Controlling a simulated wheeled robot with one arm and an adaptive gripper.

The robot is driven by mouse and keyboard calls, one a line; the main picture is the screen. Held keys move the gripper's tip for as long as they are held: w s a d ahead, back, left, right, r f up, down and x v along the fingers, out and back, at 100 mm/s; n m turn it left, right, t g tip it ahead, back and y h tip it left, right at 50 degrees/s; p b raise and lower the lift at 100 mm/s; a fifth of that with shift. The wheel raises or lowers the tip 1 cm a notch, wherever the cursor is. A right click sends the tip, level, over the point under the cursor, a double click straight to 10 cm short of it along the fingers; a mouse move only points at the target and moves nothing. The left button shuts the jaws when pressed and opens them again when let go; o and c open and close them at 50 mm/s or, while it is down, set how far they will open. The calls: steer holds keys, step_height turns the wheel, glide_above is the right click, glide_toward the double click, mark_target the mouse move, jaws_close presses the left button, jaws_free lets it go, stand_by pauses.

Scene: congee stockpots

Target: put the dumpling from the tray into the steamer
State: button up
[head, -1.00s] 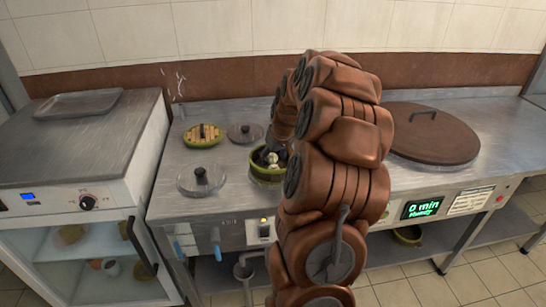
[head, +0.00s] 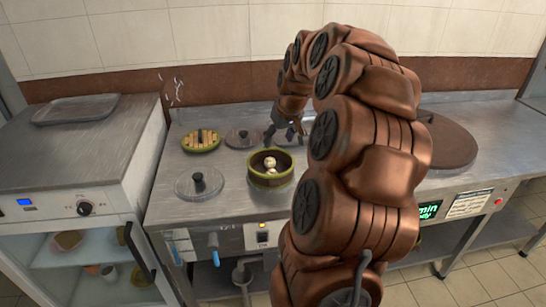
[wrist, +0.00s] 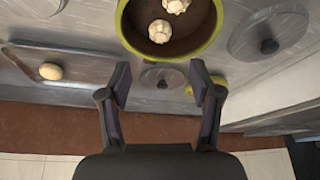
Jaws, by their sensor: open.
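The steamer (head: 270,181) is a round green-rimmed basket on the steel counter, with two pale pleated dumplings (head: 270,162) inside. In the wrist view the steamer (wrist: 218,30) is at the top, with both dumplings (wrist: 160,31) lying apart on its brown floor. A metal tray (wrist: 88,70) lies at the left of the wrist view with one smooth, pale round piece (wrist: 51,71) on it. My gripper (head: 284,133) is open and empty above the counter behind the steamer. Its two fingers (wrist: 161,84) are spread in the wrist view. In the head view my gripper and arm hide much of the tray's area.
A clear lid (head: 199,184) with a black knob lies left of the steamer. A large brown lid (head: 445,145) is at right. An empty tray (head: 75,109) sits on the left cabinet.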

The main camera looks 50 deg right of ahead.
steer(key=s+a+f+n+g+y, duration=0.1)
steer(key=s+a+g, duration=0.15)
steer(key=a, duration=0.95)
steer(key=s+a+f+n+g+y, duration=0.15)
steer(key=s+a, duration=0.25)
steer(key=a, duration=0.9)
steer(key=s+a+f+g, duration=0.1)
steer(key=s+a+f, duration=0.1)
steer(key=s+a, duration=0.4)
steer(key=s+a+f+n+g+h, duration=0.1)
steer(key=s+a, duration=0.4)
steer(key=s, duration=0.9)
steer(key=shift+s+a+f+g, duration=0.2)
steer(key=shift+a+f+g, duration=0.15)
steer(key=shift+f+g, duration=0.5)
steer(key=shift+f, duration=0.1)
step_height(320, 180, up, 17)
steer(key=w+t+p, duration=0.1)
steer(key=p, duration=1.4)
steer(key=shift+w, duration=0.15)
steer(key=shift+f+t, duration=0.15)
steer(key=shift+t, duration=0.1)
